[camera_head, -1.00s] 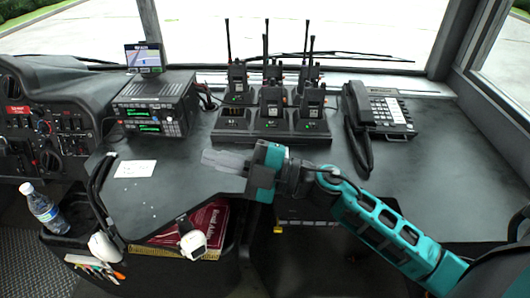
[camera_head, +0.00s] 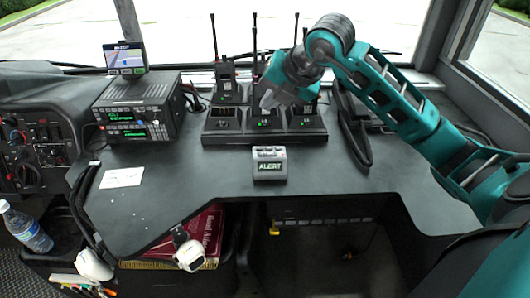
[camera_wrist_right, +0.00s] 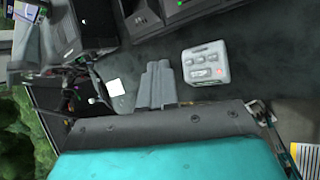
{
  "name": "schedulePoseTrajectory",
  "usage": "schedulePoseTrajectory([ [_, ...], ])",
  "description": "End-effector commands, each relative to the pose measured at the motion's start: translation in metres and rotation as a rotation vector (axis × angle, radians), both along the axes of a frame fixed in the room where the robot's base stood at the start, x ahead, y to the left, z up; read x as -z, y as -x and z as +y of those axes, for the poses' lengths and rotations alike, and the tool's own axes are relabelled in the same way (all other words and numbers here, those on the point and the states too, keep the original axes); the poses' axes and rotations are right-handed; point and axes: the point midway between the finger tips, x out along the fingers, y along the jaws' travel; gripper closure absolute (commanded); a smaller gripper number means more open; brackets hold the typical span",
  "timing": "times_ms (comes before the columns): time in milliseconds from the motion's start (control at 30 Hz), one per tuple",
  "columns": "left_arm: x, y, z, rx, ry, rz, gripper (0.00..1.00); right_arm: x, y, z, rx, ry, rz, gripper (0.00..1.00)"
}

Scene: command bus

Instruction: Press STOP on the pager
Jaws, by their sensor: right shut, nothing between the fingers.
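The pager (camera_head: 269,163) is a small grey box on the dark console top, in front of the radio charger. Its screen reads ALERT in the head view. It also shows in the right wrist view (camera_wrist_right: 205,63), with several light buttons and a small red light on top; I cannot read the button labels. My right gripper (camera_head: 268,101) is shut and empty, above the console near the charger, behind and above the pager in the head view. Its closed fingers (camera_wrist_right: 156,85) show left of the pager in the right wrist view, apart from it. My left gripper is not in view.
The charger (camera_head: 222,138) with several upright handheld radios stands behind the pager. A radio unit (camera_head: 134,112) with a small screen is at the left, and a desk phone (camera_head: 358,135) is partly hidden by my right arm. A white card (camera_head: 121,178) lies on the console.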

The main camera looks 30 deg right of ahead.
Motion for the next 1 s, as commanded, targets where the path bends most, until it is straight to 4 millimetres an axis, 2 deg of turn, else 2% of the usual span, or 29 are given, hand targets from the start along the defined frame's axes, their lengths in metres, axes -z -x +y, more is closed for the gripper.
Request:
schedulePoseTrajectory([
  [467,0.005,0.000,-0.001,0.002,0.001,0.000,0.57,0.008,0.001,0.001,-0.003,-0.002,0.001,1.00],
  [667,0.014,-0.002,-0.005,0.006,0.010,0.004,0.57,0.028,0.004,0.003,-0.003,-0.001,0.003,1.00],
  [1000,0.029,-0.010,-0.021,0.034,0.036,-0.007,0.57,0.077,0.011,0.007,-0.003,-0.002,0.001,1.00],
])
